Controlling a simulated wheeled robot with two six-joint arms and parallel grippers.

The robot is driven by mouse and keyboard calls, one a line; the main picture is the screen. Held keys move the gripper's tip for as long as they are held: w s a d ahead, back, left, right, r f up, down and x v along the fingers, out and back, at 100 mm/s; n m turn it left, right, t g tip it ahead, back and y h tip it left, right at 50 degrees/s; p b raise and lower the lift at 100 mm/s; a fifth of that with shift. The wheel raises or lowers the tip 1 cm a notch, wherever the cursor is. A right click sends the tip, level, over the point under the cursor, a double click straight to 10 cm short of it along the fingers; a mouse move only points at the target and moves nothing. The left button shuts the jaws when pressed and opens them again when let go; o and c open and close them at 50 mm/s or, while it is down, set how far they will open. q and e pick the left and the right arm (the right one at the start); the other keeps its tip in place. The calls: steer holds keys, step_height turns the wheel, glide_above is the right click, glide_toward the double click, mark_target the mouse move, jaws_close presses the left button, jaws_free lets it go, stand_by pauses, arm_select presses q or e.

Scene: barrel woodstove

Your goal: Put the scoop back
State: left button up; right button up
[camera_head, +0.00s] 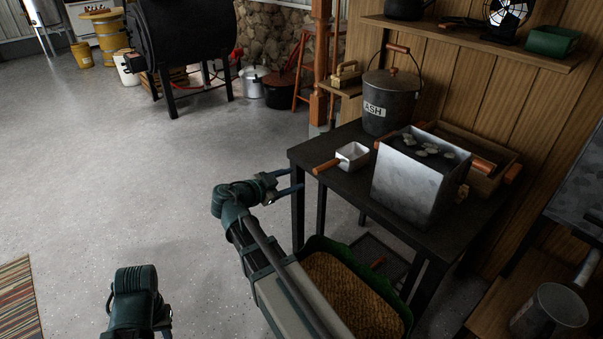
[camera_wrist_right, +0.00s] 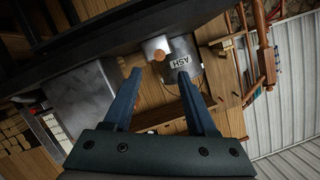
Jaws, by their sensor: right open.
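The scoop (camera_head: 352,156) is a small square metal pan with a wooden handle. It lies on the dark table (camera_head: 322,192) near its left corner, its handle pointing to the left edge. My right gripper (camera_head: 297,181) is open and empty just left of the table, with its blue fingers toward the scoop handle. In the right wrist view, the scoop (camera_wrist_right: 155,44) shows ahead of the parted fingers (camera_wrist_right: 160,73), handle end toward me and not touched. Part of my left arm shows at the bottom left of the head view, but I see no left fingers.
A lidded ASH bucket (camera_head: 388,100) stands behind the scoop. A metal bin (camera_head: 412,190) with grey lumps on top stands to its right, a wooden crate (camera_head: 508,158) behind that.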

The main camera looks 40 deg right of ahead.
steer(key=shift+v, duration=0.9)
steer(key=s+a+f+n+g+y, duration=0.1)
steer(key=s+a+f+n+y, duration=0.3)
steer(key=a+n, duration=0.4)
steer(key=s+a+f+n+g+y, duration=0.1)
steer(key=s+a+f+n+y, duration=0.3)
steer(key=a, duration=0.9)
steer(key=s+a+f+n+g+y, duration=0.1)
steer(key=s+a+f+n+y, duration=0.4)
steer(key=a+n, duration=0.6)
step_height(320, 180, down, 3)
steer(key=s+n, duration=0.2)
steer(key=shift+s, duration=0.25)
steer(key=shift+r, duration=0.15)
step_height(320, 180, up, 33)
steer(key=p, duration=3.3)
steer(key=shift+r+p, duration=0.2)
steer(key=shift+p, duration=0.2)
